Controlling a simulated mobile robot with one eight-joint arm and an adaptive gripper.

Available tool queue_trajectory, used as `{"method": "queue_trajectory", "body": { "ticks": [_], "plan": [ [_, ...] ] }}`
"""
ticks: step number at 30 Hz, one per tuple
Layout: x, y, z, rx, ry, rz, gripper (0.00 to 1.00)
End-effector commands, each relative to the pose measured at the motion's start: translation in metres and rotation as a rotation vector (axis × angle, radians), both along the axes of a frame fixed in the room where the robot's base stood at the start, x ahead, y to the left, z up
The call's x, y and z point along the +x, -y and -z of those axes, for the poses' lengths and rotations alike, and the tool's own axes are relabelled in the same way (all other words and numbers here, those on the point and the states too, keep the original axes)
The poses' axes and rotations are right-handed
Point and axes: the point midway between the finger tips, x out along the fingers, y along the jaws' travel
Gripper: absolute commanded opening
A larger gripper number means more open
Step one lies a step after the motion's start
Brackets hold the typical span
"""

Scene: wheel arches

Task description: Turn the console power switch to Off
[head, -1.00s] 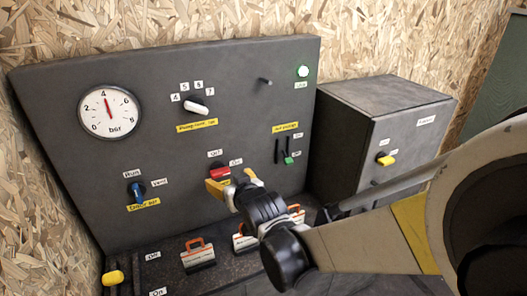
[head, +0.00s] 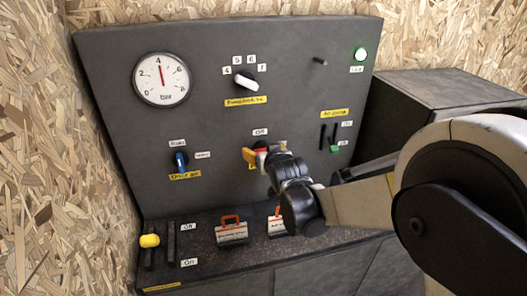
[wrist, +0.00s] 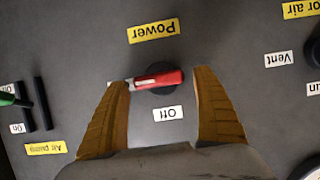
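The console power switch is a red lever on a dark round base; in the wrist view the lever (wrist: 158,79) lies nearly level between my fingers. The wrist picture is upside down, with the yellow "Power" label (wrist: 153,31) above the switch and the white "Off" label (wrist: 168,113) below it. My gripper (wrist: 168,95) is open, with one yellow finger on each side of the lever. The left finger is close to one lever end; I cannot tell if it touches. In the head view my gripper (head: 265,154) is at the panel and mostly hides the switch.
A pressure gauge (head: 161,79), a white pump selector (head: 245,82) and a blue air knob (head: 180,160) are on the console (head: 205,115). Air pump sliders (head: 328,138) are to the right. Orange-handled latches (head: 231,230) and a yellow-knobbed slider (head: 149,241) are below.

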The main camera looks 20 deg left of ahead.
Motion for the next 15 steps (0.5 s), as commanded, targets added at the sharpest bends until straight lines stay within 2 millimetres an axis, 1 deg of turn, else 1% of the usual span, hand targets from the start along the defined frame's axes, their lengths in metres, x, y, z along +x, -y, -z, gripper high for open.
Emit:
{"method": "queue_trajectory", "body": {
  "ticks": [1,2,3,4,5,15],
  "plan": [
    [-0.0001,0.0,0.0,0.0,0.0,0.0,0.62],
    [-0.0001,0.0,0.0,0.0,0.0,0.0,0.53],
    [-0.0002,0.0001,0.0,0.0,0.0,0.0,0.4],
    [-0.0002,0.0001,0.0,0.0,0.0,0.0,0.31],
    [-0.0002,0.0001,0.0,0.0,0.0,0.0,0.26],
    [-0.0006,-0.0003,0.0001,-0.03,0.019,-0.001,0.26]
  ]
}}
